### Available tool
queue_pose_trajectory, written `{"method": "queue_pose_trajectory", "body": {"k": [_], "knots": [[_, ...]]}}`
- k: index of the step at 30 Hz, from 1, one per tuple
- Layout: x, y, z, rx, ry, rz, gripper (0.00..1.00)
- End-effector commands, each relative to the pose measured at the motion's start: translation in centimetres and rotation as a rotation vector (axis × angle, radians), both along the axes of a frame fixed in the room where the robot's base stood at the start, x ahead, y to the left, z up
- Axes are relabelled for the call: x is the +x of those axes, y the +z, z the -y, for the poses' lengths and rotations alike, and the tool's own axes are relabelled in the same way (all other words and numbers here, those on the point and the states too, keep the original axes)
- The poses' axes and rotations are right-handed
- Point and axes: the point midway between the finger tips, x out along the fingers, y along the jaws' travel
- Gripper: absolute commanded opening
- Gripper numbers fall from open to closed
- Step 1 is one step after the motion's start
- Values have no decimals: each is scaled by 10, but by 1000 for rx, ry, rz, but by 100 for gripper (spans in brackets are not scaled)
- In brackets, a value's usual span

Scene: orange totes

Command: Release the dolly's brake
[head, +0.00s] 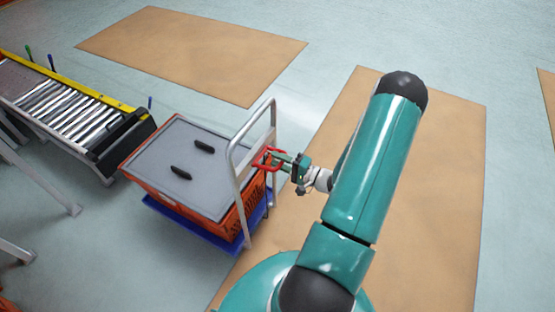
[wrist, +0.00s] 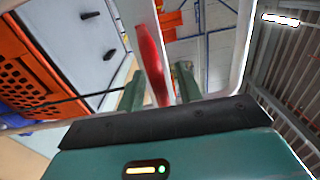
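The dolly has a blue base (head: 178,222) and an upright silver push handle (head: 232,165). A red lever (head: 262,160), apparently the brake lever, sits on the near side of the handle. My gripper (head: 283,159) is at this lever, reaching in from the right. In the wrist view the lever (wrist: 153,62) runs down between the two green fingers of my gripper (wrist: 160,85). A narrow gap shows between the lever and the right finger, so the fingers are around it rather than shut on it. Whether the left finger touches it is unclear.
An orange tote (head: 155,180) with a grey lid (head: 190,150) rides on the dolly; two black grips lie on the lid. A roller conveyor (head: 75,105) with yellow edging stands at the left.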

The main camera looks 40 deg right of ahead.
Motion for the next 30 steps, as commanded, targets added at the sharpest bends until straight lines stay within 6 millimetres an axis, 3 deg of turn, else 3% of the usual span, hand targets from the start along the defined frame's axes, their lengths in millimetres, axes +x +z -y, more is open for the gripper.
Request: {"method": "queue_pose_trajectory", "body": {"k": [11, 16, 17, 30], "knots": [[8, 0, -2, 1, 0, 1, 35], [7, 0, -2, 1, 0, 0, 2], [7, 0, -2, 0, 0, 0, 0], [7, 2, 2, -8, 0, -15, 0]]}}
